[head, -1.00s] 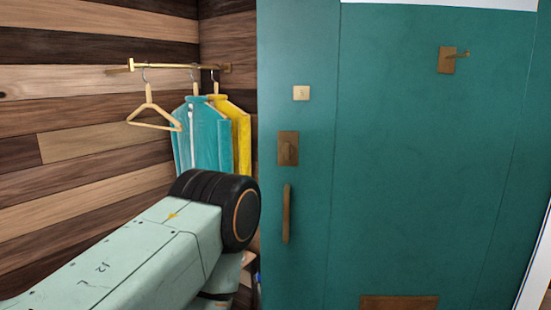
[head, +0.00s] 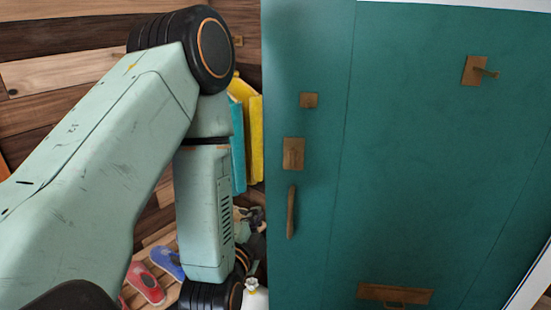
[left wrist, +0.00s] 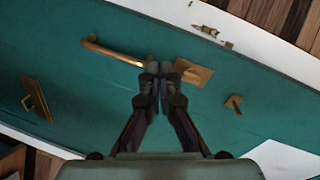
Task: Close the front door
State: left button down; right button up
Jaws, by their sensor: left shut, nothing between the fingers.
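The teal front door (head: 400,180) fills the right of the head view and stands open, its free left edge in front of the coats. It carries a long brass pull handle (head: 291,212), a brass lock plate (head: 293,153) and a small square plate (head: 308,100). In the left wrist view the handle (left wrist: 110,50) and lock plate (left wrist: 192,72) show too. My left gripper (left wrist: 160,68) is shut and empty, its tips appearing between handle and lock plate; contact cannot be told. In the head view it is small and partly hidden beside the door's edge. My right gripper is out of view.
Teal and yellow coats (head: 254,135) hang behind my left arm. Red shoes (head: 145,283) and blue shoes (head: 168,260) sit on a slatted rack beside the door. A brass hook plate (head: 474,71) and a lower brass plate (head: 395,294) project from the door.

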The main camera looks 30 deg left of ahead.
pick_arm(q)
notch_tip(320, 180, up, 3)
jog(key=a+m+t, duration=0.1)
jog(key=m, duration=0.1)
jog(key=m+y, duration=0.1)
jog(key=m, duration=0.1)
send_near(266, 163)
jog(key=x, duration=0.6)
jog(key=shift+w+b, duration=0.15)
jog(key=shift+b, duration=0.25)
jog(key=shift+w+a+f+n, duration=0.1)
jog(key=shift+w+a+n, duration=0.1)
jog(key=shift+a+n, duration=0.1)
jog(key=shift+d, duration=0.15)
